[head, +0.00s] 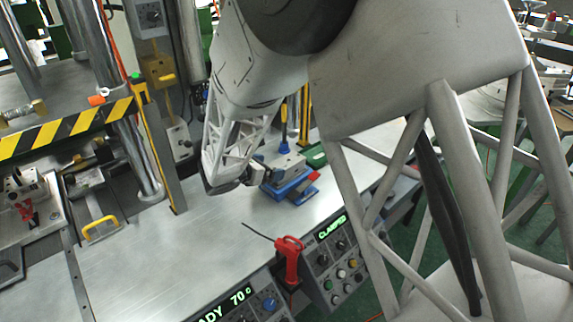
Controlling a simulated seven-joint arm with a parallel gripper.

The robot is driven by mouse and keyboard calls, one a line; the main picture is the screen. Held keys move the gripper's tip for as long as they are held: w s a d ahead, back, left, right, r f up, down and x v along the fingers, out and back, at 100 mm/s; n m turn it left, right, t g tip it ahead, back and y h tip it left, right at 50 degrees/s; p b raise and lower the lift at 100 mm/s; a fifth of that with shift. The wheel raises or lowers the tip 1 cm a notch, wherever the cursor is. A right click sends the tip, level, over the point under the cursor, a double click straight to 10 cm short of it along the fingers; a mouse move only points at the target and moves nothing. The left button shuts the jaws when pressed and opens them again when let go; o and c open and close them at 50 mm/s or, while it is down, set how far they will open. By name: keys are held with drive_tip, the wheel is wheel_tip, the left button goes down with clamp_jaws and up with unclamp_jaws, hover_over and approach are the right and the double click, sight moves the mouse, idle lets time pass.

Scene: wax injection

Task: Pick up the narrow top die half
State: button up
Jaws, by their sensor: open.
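My gripper (249,177) hangs low over the metal table, just left of a small stack of die parts. Its jaws are open, though the fingers are small and partly hidden by my wrist. The stack has a grey metal block (287,167) on top of a blue base (288,188). The grey block looks like a die half, but I cannot tell whether it is the narrow top one. My gripper overlaps the block's left side in the picture, and I cannot tell whether they touch.
A blue-handled tool (284,138) stands behind the stack, with a green tray (315,155) to the right. A red-handled tool (289,258) sits by the control panels at the front edge. A striped press (70,128) stands left. The middle of the table (185,245) is clear.

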sight(281, 165)
drive_tip(key=shift+w, duration=0.1)
drive_tip(key=shift+x, duration=2.55)
drive_tip(key=shift+r, duration=0.1)
drive_tip(key=c, duration=1.2)
drive_tip(key=shift+c, duration=0.2)
drive_tip(key=shift+r, duration=0.2)
drive_tip(key=shift+r, duration=1.4)
drive_tip(key=shift+s+d+r, duration=0.15)
drive_tip(key=shift+s+r, duration=0.1)
drive_tip(key=s+d, duration=0.2)
drive_tip(key=s, duration=0.5)
drive_tip(key=s+d+r, duration=0.1)
drive_tip(key=s+d, duration=0.2)
drive_tip(key=s, duration=0.4)
drive_tip(key=shift+s, duration=0.3)
